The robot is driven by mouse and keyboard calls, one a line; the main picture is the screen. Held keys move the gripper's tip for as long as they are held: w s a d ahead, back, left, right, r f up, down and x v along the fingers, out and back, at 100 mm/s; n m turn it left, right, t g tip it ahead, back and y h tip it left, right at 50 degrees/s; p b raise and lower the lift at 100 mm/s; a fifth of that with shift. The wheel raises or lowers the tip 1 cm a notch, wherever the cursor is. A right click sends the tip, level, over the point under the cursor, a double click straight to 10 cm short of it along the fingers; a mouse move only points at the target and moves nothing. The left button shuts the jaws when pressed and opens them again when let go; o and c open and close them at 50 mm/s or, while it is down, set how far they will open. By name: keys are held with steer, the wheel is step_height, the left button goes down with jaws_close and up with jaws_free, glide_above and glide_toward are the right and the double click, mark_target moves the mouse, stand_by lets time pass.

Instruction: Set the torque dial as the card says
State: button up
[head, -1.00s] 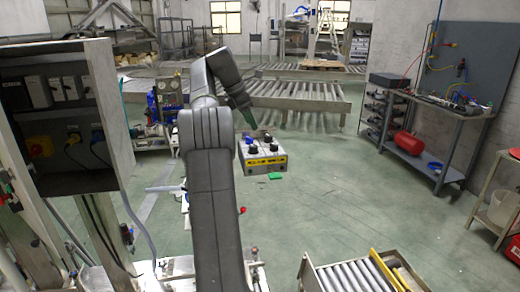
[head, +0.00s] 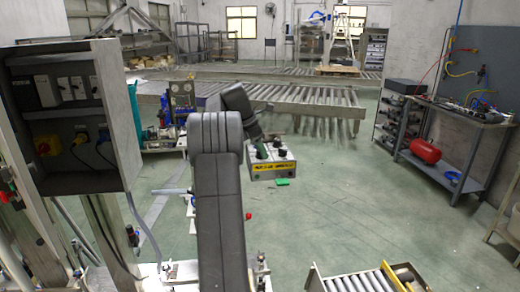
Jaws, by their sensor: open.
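A light grey control box (head: 270,170) with a yellow strip along its front stands ahead of my arm, near the middle of the head view. Several dark knobs sit on its top face, among them a knob (head: 279,149) right of my gripper. My gripper (head: 260,143) points down over the left part of the box top. It is open, but its fingers are small and blend with the knobs, so I cannot tell whether they touch or surround one. The dial markings are too small to read. I cannot make out a card with readable text.
A small green item (head: 281,182) lies just in front of the box. A roller conveyor (head: 310,105) runs behind it. An open electrical cabinet (head: 70,110) stands at left, a workbench (head: 460,112) at right. Green floor between box and bench is clear.

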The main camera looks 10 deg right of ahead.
steer(key=c, duration=1)
steer(key=shift+r+m+p, duration=0.25)
steer(key=shift+m+p, duration=0.05)
steer(key=shift+p, duration=0.7)
steer(key=shift+r+m+g+p, duration=0.15)
steer(key=shift+m+g+p, duration=0.3)
steer(key=shift+p, duration=0.8)
steer(key=shift+m+p, duration=0.75)
steer(key=shift+p, duration=0.35)
steer(key=m, duration=0.1)
steer(key=m+g+p, duration=0.1)
steer(key=shift+w+f+m, duration=0.15)
steer(key=shift+f+m, duration=0.15)
steer(key=shift+f, duration=0.05)
steer(key=shift+m+g+y, duration=0.6)
steer(key=shift+m+g, duration=0.25)
steer(key=shift+m, duration=1.25)
